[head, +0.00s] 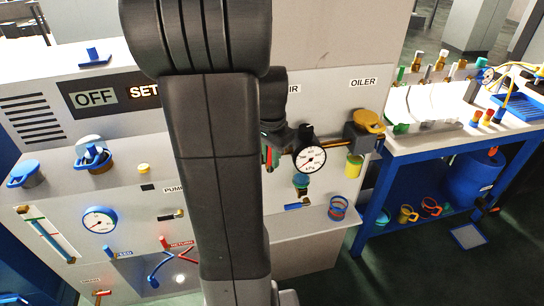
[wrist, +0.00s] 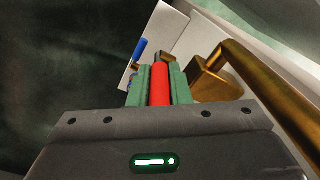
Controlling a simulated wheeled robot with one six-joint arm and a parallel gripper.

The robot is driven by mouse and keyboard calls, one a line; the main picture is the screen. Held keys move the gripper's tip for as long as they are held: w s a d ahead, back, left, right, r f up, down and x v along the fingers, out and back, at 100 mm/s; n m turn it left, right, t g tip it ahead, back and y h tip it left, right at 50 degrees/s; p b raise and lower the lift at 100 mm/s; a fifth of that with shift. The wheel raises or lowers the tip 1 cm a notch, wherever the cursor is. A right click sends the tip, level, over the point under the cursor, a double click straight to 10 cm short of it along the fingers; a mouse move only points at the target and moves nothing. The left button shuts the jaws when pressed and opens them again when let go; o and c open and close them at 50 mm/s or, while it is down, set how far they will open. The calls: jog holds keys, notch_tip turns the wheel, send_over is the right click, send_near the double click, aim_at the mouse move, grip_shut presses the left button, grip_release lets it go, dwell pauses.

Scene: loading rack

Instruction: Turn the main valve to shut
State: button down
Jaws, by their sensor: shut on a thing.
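My gripper (wrist: 158,88) has green fingers shut on a red lever handle (wrist: 160,80) in the wrist view. I take this lever to be the main valve's handle, but no main valve label is readable. A brass valve body (wrist: 212,80) and brass pipe (wrist: 262,88) lie just right of the fingers. In the head view my gripper (head: 268,156) is at the panel, left of a round gauge (head: 310,158). My arm hides most of the valve there, so I cannot tell its angle.
An oiler with a yellow cap (head: 369,121) is right of the gauge. A ring holder (head: 339,207) and a blue lever (head: 298,206) sit below. At left are the pump panel's gauge (head: 99,220) and levers. A blue workbench (head: 440,145) stands at right.

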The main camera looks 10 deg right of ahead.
jog(key=shift+a, duration=0.1)
dwell(0.3)
jog(key=c, duration=1.3)
grip_release()
jog(key=shift+c, duration=0.2)
jog(key=shift+r, duration=0.1)
notch_tip(320, 180, up, 14)
jog(key=shift+s+a+b, duration=0.3)
jog(key=shift+a, duration=0.1)
jog(key=shift+f, duration=0.25)
jog(key=f, duration=1.3)
jog(key=shift+w+d+f+p, duration=0.25)
jog(key=shift+w+d+p, duration=0.05)
jog(key=shift+d, duration=0.25)
